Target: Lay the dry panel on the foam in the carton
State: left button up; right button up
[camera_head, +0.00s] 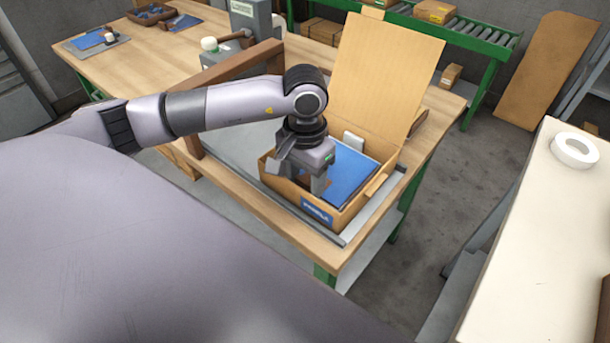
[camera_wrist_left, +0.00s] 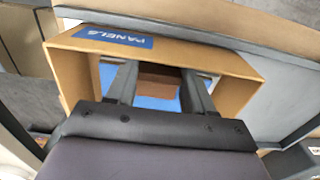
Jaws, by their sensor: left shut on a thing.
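The open carton (camera_head: 350,222), with a blue "PANELS" label, stands on the near bench end, its lid raised at the back. A blue panel (camera_head: 350,172) is inside it, partly covered by my left gripper (camera_head: 312,188). The gripper points down into the carton and is shut on the panel. In the left wrist view the fingers (camera_wrist_left: 158,82) reach past the carton wall (camera_wrist_left: 200,58); a brown block (camera_wrist_left: 159,78) shows between them over blue. A pale piece (camera_head: 353,141) stands at the carton's back; I cannot tell if it is foam. My right gripper is not in view.
A grey machine (camera_head: 245,45) and a brown wooden bar (camera_head: 225,66) are behind my left arm. Another blue panel (camera_head: 90,39) lies at the far left of the bench. A white table with a tape roll (camera_head: 559,146) is at the right.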

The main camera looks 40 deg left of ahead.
pick_arm(q)
jog(key=shift+f, duration=0.1)
jog(key=o, duration=1.2)
jog(key=shift+c, duration=0.2)
jog(key=shift+r, duration=0.25)
notch_tip(320, 180, up, 12)
jog(key=b, duration=0.1)
jog(key=shift+f, duration=0.15)
